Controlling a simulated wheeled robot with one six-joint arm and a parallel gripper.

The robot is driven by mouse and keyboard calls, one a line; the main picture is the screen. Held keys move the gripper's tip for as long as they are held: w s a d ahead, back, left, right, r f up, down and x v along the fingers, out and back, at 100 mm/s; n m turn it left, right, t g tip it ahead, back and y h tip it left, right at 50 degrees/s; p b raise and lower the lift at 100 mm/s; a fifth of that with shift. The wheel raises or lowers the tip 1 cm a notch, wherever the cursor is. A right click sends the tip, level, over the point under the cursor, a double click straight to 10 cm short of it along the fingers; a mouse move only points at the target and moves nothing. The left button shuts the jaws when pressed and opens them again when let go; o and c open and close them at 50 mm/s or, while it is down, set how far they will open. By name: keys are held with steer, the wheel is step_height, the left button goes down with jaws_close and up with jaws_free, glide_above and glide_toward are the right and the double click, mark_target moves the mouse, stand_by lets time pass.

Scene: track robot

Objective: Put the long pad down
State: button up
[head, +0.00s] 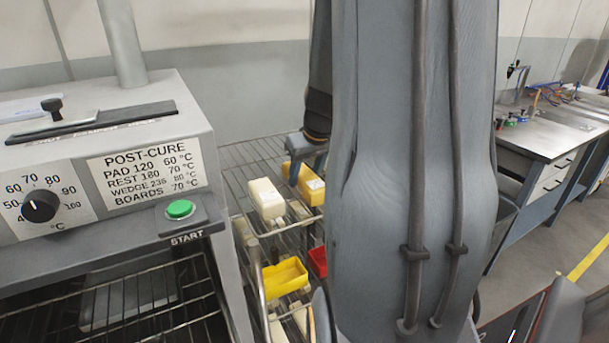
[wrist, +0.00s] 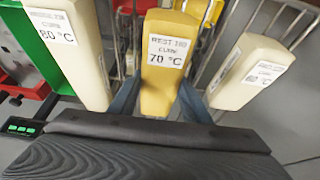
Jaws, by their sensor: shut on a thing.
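My gripper (head: 307,152) is shut on a long yellow pad (head: 304,184) at the wire rack, left of my arm in the head view. In the wrist view, my gripper's blue-grey fingers (wrist: 160,100) stand on both sides of the yellow pad (wrist: 160,85). Its label reads REST 180, cure 70 °C. I cannot tell whether the pad rests on the rack or hangs just above it. A cream pad (head: 267,199) lies to its left. In the wrist view, cream pads flank it at left (wrist: 78,75) and right (wrist: 240,85).
The wire rack (head: 245,155) holds a yellow bin (head: 285,276) and a red bin (head: 317,262) lower down. A grey post-cure oven (head: 150,130) with a settings sign stands close at left. A workbench (head: 560,125) stands at right. My arm hides the middle.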

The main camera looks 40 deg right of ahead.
steer(key=o, duration=1)
steer(key=shift+f, duration=0.1)
steer(key=shift+o, duration=0.2)
steer(key=shift+r, duration=0.5)
steer(key=b+v, duration=0.1)
steer(key=v, duration=1)
steer(key=shift+s+r, duration=0.15)
